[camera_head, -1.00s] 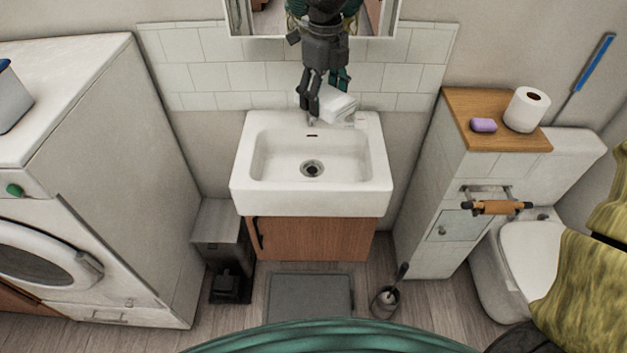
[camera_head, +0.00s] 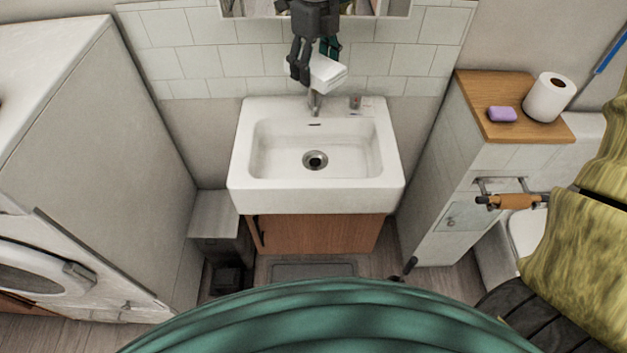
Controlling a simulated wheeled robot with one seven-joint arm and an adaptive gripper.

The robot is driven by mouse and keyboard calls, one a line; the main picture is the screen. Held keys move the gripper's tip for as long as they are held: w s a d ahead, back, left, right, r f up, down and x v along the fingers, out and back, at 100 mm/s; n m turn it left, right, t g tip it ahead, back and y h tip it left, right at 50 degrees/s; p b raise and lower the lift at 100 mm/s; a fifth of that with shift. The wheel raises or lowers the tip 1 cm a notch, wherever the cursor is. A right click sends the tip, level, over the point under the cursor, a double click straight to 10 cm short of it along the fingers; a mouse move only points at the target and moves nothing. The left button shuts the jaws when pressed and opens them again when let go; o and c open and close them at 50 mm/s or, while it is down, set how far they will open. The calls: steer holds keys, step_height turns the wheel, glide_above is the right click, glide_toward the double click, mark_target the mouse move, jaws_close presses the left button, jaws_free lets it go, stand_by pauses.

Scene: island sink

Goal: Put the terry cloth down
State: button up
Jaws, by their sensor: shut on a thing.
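My gripper (camera_head: 311,72) hangs down from the top of the view, in front of the tiled wall and above the back of the sink. It is shut on a folded white cloth (camera_head: 329,73), the terry cloth. The cloth is held up above the faucet (camera_head: 314,102) and stands clear of the sink rim. The white sink (camera_head: 240,175) has an empty basin.
A washing machine (camera_head: 110,150) stands at the left. A wooden-topped ledge (camera_head: 490,88) at the right holds a purple soap (camera_head: 502,114) and a toilet paper roll (camera_head: 550,97), with some bare wood. A small item (camera_head: 354,102) sits on the sink's back rim.

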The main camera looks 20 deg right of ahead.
steer(key=shift+s+d+f+b, duration=0.15)
steer(key=shift+s+f+b, duration=0.15)
steer(key=shift+f+b, duration=0.35)
steer(key=shift+f, duration=0.05)
steer(key=b, duration=0.7)
glide_above(315, 170)
steer(key=s, duration=0.2)
step_height(315, 170, down, 7)
steer(key=f, duration=0.9)
steer(key=f+p, duration=0.1)
steer(key=f, duration=0.8)
steer(key=f+p, duration=0.1)
steer(key=f, duration=0.9)
steer(key=shift+s+a, duration=0.1)
steer(key=shift+a, duration=0.2)
steer(key=shift+f, duration=0.1)
steer(key=o, duration=1)
